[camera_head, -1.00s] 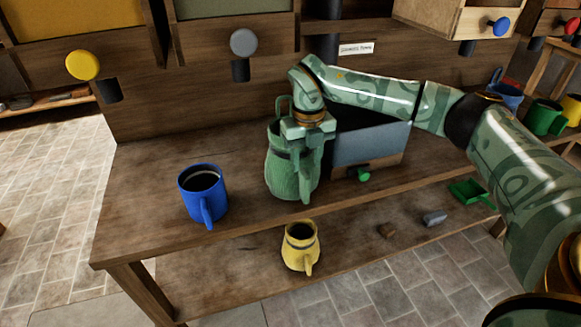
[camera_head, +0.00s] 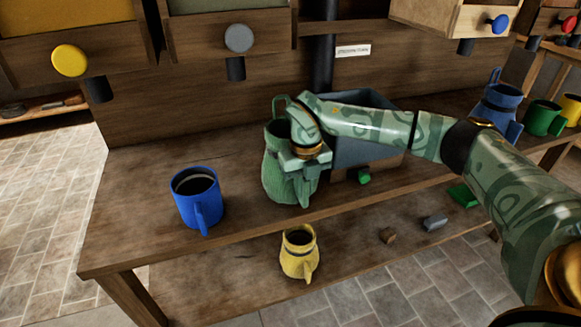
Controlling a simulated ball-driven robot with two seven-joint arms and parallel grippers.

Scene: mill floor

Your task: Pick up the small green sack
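A green sack (camera_head: 277,165) with a loop at its top stands upright on the wooden bench. It looks larger than the yellow sack below. My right gripper (camera_head: 305,192) points down at the front right side of the green sack, overlapping it in the picture. One finger shows against the sack's side. The other finger is hidden or not distinct, so I cannot tell whether the gripper is open or closed on the sack. My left gripper is out of view.
A blue mug (camera_head: 197,202) stands on the bench, left of the sack. A grey bin (camera_head: 362,152) is behind my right arm. A yellow sack (camera_head: 299,258) sits on the lower shelf. A blue sack (camera_head: 499,105) and a green mug (camera_head: 543,118) stand at right. The bench's left end is clear.

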